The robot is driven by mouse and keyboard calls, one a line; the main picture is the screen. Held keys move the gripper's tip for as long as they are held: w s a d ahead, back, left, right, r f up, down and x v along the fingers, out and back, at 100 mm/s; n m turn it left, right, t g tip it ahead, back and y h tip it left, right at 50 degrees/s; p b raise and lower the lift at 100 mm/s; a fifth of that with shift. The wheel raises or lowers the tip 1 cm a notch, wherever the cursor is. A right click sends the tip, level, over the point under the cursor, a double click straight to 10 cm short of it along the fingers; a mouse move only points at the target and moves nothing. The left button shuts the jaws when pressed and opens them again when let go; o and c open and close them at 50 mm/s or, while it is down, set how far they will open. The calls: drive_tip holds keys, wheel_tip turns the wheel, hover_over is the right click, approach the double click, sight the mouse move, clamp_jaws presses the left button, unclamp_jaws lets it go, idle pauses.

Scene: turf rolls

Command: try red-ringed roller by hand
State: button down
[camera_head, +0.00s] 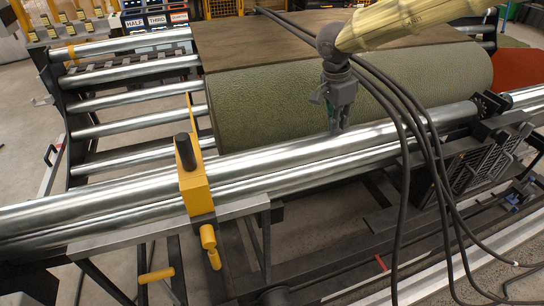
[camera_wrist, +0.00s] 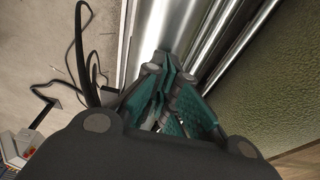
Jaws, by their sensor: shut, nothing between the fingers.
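Shiny steel rollers run across the machine, with a front roller (camera_head: 290,158) nearest me and several more behind at the left, such as this one (camera_head: 120,101). I cannot make out a red ring on any roller. My gripper (camera_head: 336,130) is shut and empty, pointing down at the front rollers, in front of the turf roll. In the wrist view, the closed teal fingers (camera_wrist: 166,64) overlap a steel roller (camera_wrist: 152,25); I cannot tell whether they touch it. The arm and cables cover parts of the front rollers at the right.
A large green turf roll (camera_head: 280,98) lies behind the front rollers, with a brown sheet (camera_head: 250,42) over it. A yellow bracket with a black knob (camera_head: 194,170) stands up at the front rollers. Black cables (camera_head: 440,190) hang at the right. Signs (camera_head: 157,20) stand behind.

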sight(344, 141)
drive_tip(key=shift+s+f, duration=0.15)
drive_tip(key=shift+s+d+f+p, duration=0.2)
drive_tip(key=shift+s+d+p, duration=0.1)
drive_tip(key=shift+s+p, duration=0.3)
drive_tip(key=shift+s+d+f+p, duration=0.15)
drive_tip(key=shift+s+d+p, duration=0.2)
drive_tip(key=shift+s, duration=0.45)
drive_tip(key=shift+r, duration=0.15)
drive_tip(key=shift+w+a+r+p, duration=0.1)
drive_tip(key=shift+w+r+p, duration=0.1)
drive_tip(key=shift+r+p, duration=0.55)
drive_tip(key=shift+s+r+p, duration=0.1)
drive_tip(key=shift+r+p, duration=1.2)
drive_tip(key=shift+p, duration=0.75)
